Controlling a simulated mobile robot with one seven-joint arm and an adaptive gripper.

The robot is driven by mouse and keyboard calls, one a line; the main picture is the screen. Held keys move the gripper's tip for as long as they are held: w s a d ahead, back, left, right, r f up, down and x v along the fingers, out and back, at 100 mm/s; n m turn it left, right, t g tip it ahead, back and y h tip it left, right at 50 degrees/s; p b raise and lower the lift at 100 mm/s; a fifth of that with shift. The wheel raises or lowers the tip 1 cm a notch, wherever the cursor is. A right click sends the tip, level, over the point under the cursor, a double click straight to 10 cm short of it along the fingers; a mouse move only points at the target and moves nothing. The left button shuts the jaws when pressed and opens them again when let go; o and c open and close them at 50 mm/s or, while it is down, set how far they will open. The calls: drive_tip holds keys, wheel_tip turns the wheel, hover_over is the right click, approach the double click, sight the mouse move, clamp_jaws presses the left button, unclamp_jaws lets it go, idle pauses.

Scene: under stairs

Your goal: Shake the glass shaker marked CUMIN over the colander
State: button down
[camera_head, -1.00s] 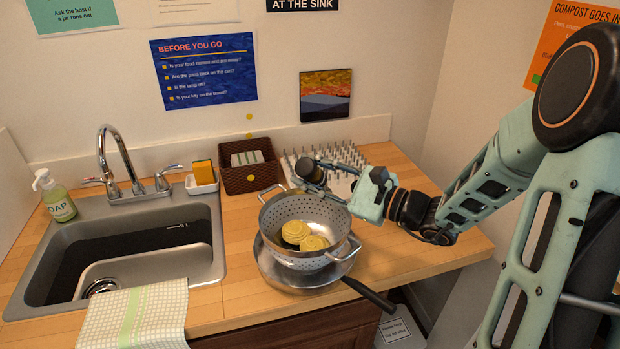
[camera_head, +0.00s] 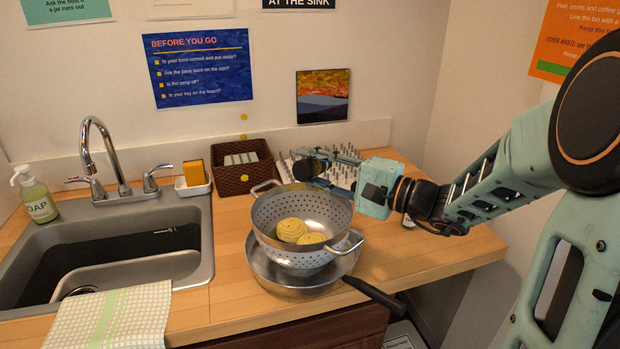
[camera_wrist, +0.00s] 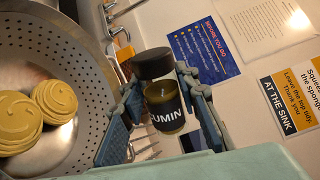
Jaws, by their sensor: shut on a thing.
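The glass shaker marked CUMIN (camera_wrist: 166,108) has a dark cap and a black label, and shows between my fingers in the wrist view. My gripper (camera_head: 318,172) is shut on it, above the back right rim of the colander in the head view. In the head view the shaker (camera_head: 303,170) is small and dark, partly hidden by the fingers. The metal colander (camera_head: 278,215) has two loop handles and holds yellow pasta nests (camera_head: 297,231). It sits in a steel pan (camera_head: 290,280) on the wooden counter.
A drying rack with pegs (camera_head: 345,160) stands behind my gripper. A brown basket (camera_head: 240,178) and a sponge holder (camera_head: 194,186) are further left, by the sink (camera_head: 110,255). The pan's dark handle (camera_head: 375,297) points front right. The counter's right side is mostly clear.

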drive_tip(key=n+b, duration=0.1)
drive_tip(key=n, duration=0.1)
drive_tip(key=n+b, duration=0.1)
drive_tip(key=b, duration=0.1)
drive_tip(key=shift+f+n, duration=0.2)
drive_tip(key=shift+n, duration=0.2)
drive_tip(key=n+b, duration=0.1)
drive_tip(key=b, duration=0.2)
drive_tip(key=r+n+b, duration=0.1)
drive_tip(key=n+b, duration=0.1)
drive_tip(key=b, duration=0.1)
drive_tip(key=n+b, duration=0.2)
drive_tip(key=b, duration=0.1)
drive_tip(key=shift+s+a+r, duration=0.1)
drive_tip(key=shift+s+r, duration=0.1)
drive_tip(key=shift+r, duration=0.15)
drive_tip(key=shift+r+b, duration=0.2)
drive_tip(key=shift+b, duration=0.1)
idle(0.7)
drive_tip(key=shift+r, duration=1.5)
drive_tip(key=shift+f, duration=0.15)
